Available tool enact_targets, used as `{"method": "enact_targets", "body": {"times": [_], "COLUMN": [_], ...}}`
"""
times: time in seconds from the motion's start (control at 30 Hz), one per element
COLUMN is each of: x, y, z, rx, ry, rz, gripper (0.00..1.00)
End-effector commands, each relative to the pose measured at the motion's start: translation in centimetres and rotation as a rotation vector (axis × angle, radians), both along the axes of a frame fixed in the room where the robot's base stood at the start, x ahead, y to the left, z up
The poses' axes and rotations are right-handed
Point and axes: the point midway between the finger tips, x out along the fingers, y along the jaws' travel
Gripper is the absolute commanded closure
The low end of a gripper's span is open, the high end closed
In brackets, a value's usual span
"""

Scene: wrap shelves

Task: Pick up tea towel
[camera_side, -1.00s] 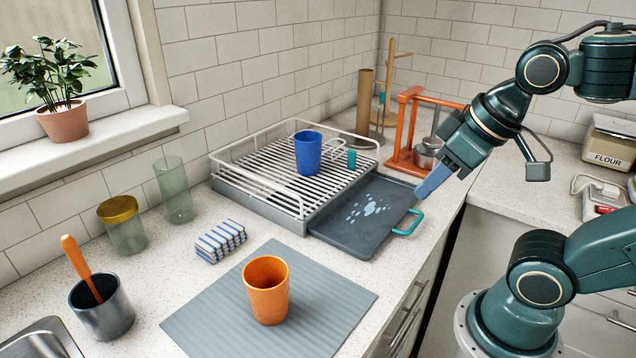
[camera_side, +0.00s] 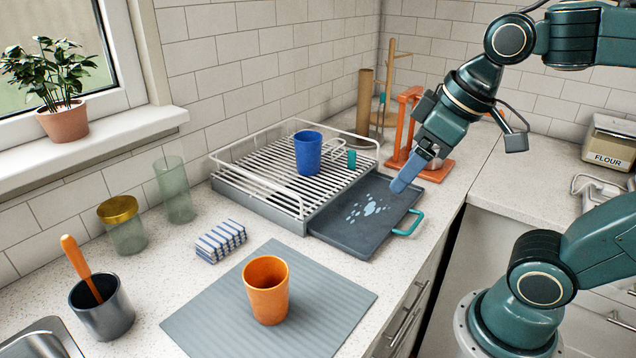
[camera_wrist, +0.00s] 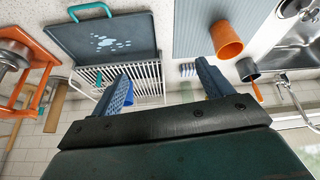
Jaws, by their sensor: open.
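The tea towel (camera_side: 221,241) is a folded blue-and-white striped bundle lying on the speckled counter, between the green glass and the grey mat. In the wrist view the towel (camera_wrist: 188,70) shows small, between my two fingers and beyond them. My gripper (camera_side: 402,182) is above the right part of the dark drip tray, well to the right of the towel and apart from it. In the wrist view the fingers of my gripper (camera_wrist: 163,82) stand wide apart with nothing held between them.
The white dish rack (camera_side: 255,180) with a blue cup (camera_side: 308,152) and the drip tray (camera_side: 350,235) with water lie between gripper and towel. An orange cup (camera_side: 267,290) stands on the grey mat (camera_side: 215,320). Glass jars (camera_side: 174,190) stand behind the towel. An orange frame (camera_side: 405,130) stands behind my gripper.

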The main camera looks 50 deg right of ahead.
Motion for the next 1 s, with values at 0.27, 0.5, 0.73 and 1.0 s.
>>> {"method": "enact_targets", "body": {"times": [0.27,0.5,0.73,1.0], "x": [5.6,10.8,15.7,21.4], "y": [1.7,3.3,4.9,6.9], "z": [2.2,3.1,2.8,1.3], "rx": [-0.053,-0.096,-0.133,-0.172], "ry": [0.062,0.108,0.148,0.188], "rz": [0.218,0.412,0.602,0.827], "gripper": [0.21,0.21,0.21,0.21]}}
